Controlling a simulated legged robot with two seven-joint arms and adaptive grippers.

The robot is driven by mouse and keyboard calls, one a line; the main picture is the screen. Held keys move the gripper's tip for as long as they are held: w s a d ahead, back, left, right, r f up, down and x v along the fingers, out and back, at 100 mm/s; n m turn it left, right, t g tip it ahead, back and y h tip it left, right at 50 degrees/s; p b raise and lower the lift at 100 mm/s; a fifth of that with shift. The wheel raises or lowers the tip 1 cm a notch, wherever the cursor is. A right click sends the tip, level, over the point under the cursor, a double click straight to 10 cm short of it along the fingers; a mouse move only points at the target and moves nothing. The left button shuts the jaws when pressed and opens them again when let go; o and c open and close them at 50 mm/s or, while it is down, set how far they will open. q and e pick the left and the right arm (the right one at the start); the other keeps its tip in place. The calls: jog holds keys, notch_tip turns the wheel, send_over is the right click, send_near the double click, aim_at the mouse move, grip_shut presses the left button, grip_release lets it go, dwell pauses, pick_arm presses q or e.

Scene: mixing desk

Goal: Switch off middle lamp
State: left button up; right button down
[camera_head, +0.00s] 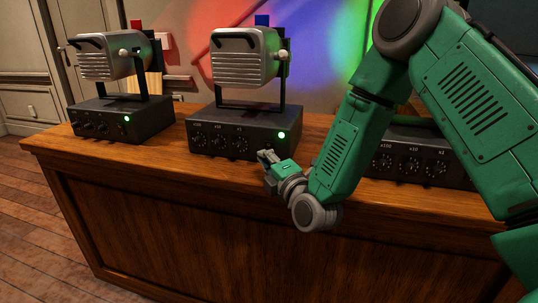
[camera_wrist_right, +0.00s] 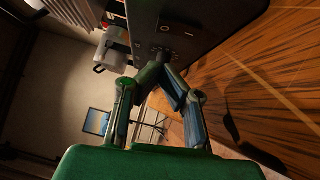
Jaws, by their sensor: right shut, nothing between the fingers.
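The middle lamp (camera_head: 240,58) is a grey ribbed spotlight with a blue tab on top. It stands on a dark control box (camera_head: 228,118) with several dials and a lit green indicator (camera_head: 281,135) at the right of its front. My right gripper (camera_head: 266,156) is just in front of this box, below the green indicator. In the right wrist view my right gripper (camera_wrist_right: 163,74) has its fingertips together, close to a dial on a dark box (camera_wrist_right: 205,25). I cannot tell whether they touch it. My left gripper is not in view.
The left lamp (camera_head: 112,58) stands on its own box with a lit green indicator. A third box (camera_head: 420,160) is partly hidden behind my right arm. All stand on a wooden desk (camera_head: 180,195). Red, blue and green light falls on the wall behind.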

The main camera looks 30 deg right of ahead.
aim_at(265, 145)
jog(key=shift+w+d+r, duration=0.15)
jog(key=shift+w+d, duration=0.5)
jog(key=shift+d, duration=0.25)
jog(key=shift+w+d, duration=0.3)
jog(key=shift+d, duration=0.2)
jog(key=shift+w+d+r+m+g+p, duration=0.15)
jog(key=shift+r+m+g+p, duration=0.2)
jog(key=shift+p, duration=0.55)
jog(key=shift+f, duration=0.15)
jog(key=shift+f, duration=0.1)
